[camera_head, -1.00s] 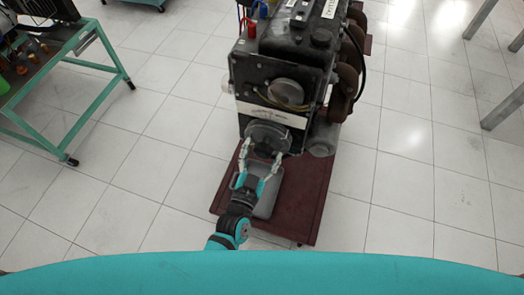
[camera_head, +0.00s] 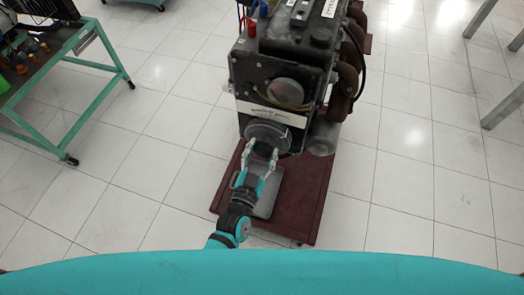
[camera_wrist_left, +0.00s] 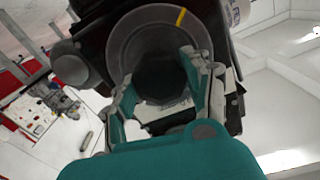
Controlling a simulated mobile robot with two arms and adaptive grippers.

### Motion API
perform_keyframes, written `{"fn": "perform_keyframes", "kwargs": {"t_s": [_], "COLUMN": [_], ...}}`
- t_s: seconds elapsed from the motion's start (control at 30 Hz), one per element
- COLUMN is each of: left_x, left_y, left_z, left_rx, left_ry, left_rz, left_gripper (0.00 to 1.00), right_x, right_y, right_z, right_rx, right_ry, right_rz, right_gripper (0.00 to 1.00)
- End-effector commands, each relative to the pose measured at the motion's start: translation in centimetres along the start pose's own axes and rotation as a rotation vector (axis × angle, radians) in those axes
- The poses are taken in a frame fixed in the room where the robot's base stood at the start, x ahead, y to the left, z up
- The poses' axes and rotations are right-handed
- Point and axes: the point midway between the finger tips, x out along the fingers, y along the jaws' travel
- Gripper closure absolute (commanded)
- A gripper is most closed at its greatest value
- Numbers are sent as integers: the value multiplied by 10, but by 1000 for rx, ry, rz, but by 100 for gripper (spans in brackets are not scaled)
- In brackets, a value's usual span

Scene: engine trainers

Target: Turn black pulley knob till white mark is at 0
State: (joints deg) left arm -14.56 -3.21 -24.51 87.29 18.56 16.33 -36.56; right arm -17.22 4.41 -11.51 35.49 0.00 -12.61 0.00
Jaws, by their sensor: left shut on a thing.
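The grey round pulley (camera_head: 267,131) is low on the front of the black engine (camera_head: 285,75). In the left wrist view the pulley (camera_wrist_left: 135,42) is large, with a yellow mark (camera_wrist_left: 181,17) on its upper right rim. The black knob (camera_wrist_left: 166,78) stands out from its middle. My left gripper (camera_head: 263,154) reaches up from below with a finger on each side of the knob and is shut on it. The fingers hide part of the knob and the lower pulley. I cannot read a 0 or a scale. My right gripper is in neither view.
The engine stands on a dark red base (camera_head: 300,205), with a grey tray (camera_head: 267,196) below the pulley. A white label strip (camera_head: 272,113) is above the pulley. A green-framed stand (camera_head: 75,60) is at the left.

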Motion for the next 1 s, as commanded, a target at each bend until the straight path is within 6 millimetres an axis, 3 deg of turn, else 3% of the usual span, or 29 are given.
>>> {"fn": "perform_keyframes", "kwargs": {"t_s": [1.0], "left_x": [0], "left_y": [-1], "left_z": [0], "left_rx": [-740], "left_ry": [2], "left_rz": [1], "left_gripper": [83], "right_x": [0], "right_y": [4], "right_z": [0], "right_rx": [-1], "right_ry": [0], "right_rz": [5], "right_gripper": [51]}}
